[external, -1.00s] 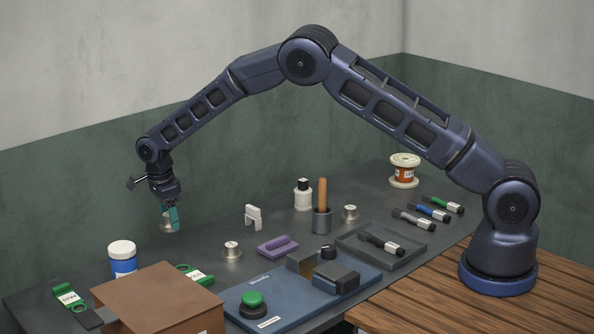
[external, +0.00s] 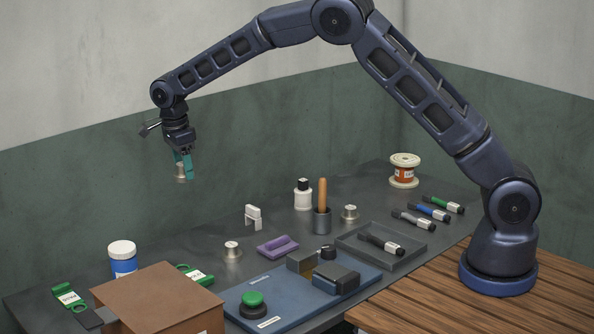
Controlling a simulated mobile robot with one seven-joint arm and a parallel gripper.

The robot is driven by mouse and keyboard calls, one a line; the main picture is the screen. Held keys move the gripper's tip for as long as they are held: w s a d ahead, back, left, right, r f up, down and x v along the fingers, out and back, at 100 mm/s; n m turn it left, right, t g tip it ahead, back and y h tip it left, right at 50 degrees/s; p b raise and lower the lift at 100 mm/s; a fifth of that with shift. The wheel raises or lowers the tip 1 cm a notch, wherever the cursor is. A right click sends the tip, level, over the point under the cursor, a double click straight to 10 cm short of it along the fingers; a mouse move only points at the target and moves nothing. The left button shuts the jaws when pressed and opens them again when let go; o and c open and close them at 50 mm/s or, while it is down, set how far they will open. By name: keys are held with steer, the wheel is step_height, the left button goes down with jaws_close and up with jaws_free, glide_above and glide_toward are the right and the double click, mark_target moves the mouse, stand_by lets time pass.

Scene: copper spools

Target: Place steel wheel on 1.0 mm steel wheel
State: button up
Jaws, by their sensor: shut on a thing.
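My gripper (external: 182,165) is shut on a small silvery steel wheel (external: 180,174) and holds it high above the far left part of the table. Its teal fingers partly cover the wheel. One small steel wheel (external: 232,250) with a pale label stands on the table, below and to the right of my gripper. Another steel wheel (external: 349,213) stands further right, beside the dark cup. The labels are too small to read, so I cannot tell which one is the 1.0 mm wheel.
A blue jar with a white lid (external: 122,259) and a brown box (external: 157,303) are at the left. A white clip (external: 253,217), purple block (external: 277,246) and a cup with a wooden handle (external: 322,221) stand mid-table. A copper spool (external: 404,171) is at the back right.

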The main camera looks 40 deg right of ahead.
step_height(320, 180, up, 2)
glide_above(233, 244)
steer(key=shift+m, duration=0.3)
steer(key=f, duration=1.9)
steer(key=shift+a+f, duration=0.2)
steer(key=shift+f, duration=0.05)
steer(key=shift+f, duration=0.15)
steer(key=o, duration=1.1)
